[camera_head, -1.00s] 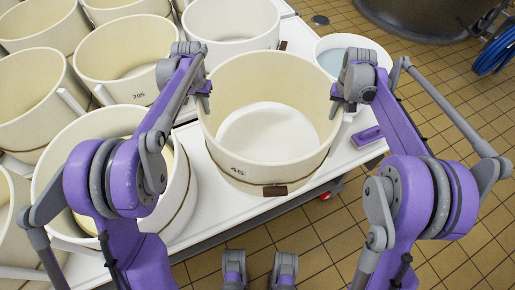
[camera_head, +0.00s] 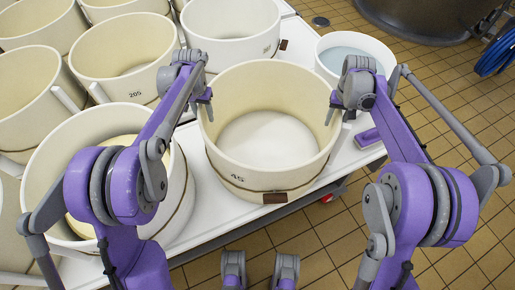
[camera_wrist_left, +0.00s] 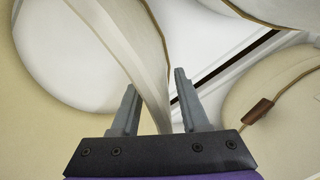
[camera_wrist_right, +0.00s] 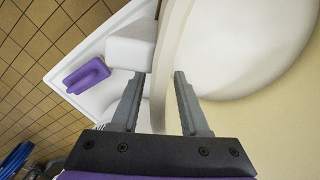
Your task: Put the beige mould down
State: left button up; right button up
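The beige mould (camera_head: 229,165), marked 45, is a round tub with a paler floor and a wire band with a brown tag. It is upright in the middle of the head view, by the white table's front edge; I cannot tell whether its base touches the table. My left gripper (camera_head: 205,97) is at its left rim and my right gripper (camera_head: 337,108) at its right rim. In the left wrist view my fingers (camera_wrist_left: 157,88) straddle the wall, with gaps beside it. In the right wrist view my fingers (camera_wrist_right: 160,80) also straddle the wall, apparently open.
Several similar moulds (camera_head: 115,58) crowd the left and back of the white table (camera_head: 215,222). One mould (camera_head: 182,205) stands close at front left. A tub of bluish liquid (camera_head: 325,62) and a purple-handled tool (camera_head: 368,137) are at right. Tiled floor lies beyond the edge.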

pick_arm(q)
notch_tip(320, 180, up, 12)
jog(key=shift+s+f, duration=0.1)
jog(key=shift+f, duration=0.05)
pick_arm(e)
jog(key=shift+r, duration=0.2)
notch_tip(320, 180, up, 12)
jog(key=shift+s+f, duration=0.15)
dwell(0.4)
dwell(0.4)
